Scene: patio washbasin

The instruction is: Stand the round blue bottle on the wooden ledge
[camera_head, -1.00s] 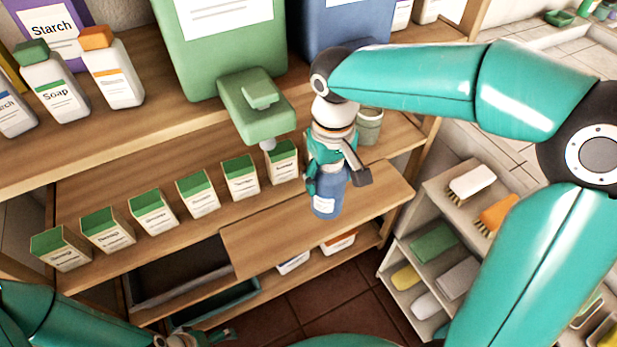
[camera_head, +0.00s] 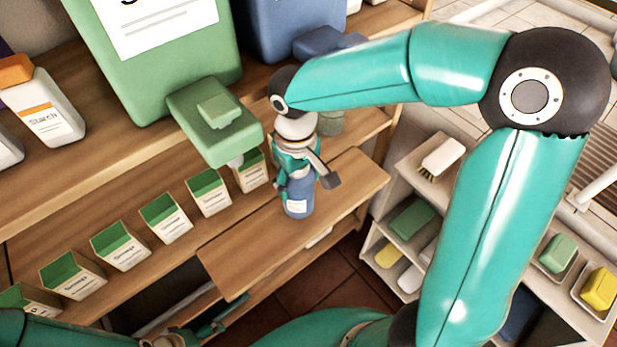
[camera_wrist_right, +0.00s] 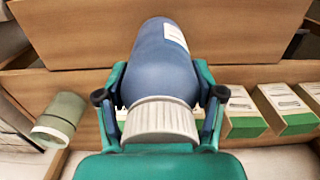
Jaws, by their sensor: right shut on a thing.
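The round blue bottle (camera_head: 298,195) is upright in my right gripper (camera_head: 297,172), over the wooden ledge (camera_head: 250,238), the board jutting out from the lower shelf. Whether its base touches the ledge is hard to tell. The right wrist view shows the blue bottle (camera_wrist_right: 163,62) and its pale ribbed cap (camera_wrist_right: 160,122) with my right gripper's fingers (camera_wrist_right: 160,95) closed on both sides. My left gripper (camera_head: 208,328) shows only partly at the bottom left, low before the shelf; its jaws are unclear.
A large green dispenser (camera_head: 160,60) and a blue one (camera_head: 310,20) stand on the upper shelf. Green-topped boxes (camera_head: 165,220) line the lower shelf left of the bottle. A pale green cup (camera_head: 331,122) stands behind it. The ledge is bare on both sides of the bottle.

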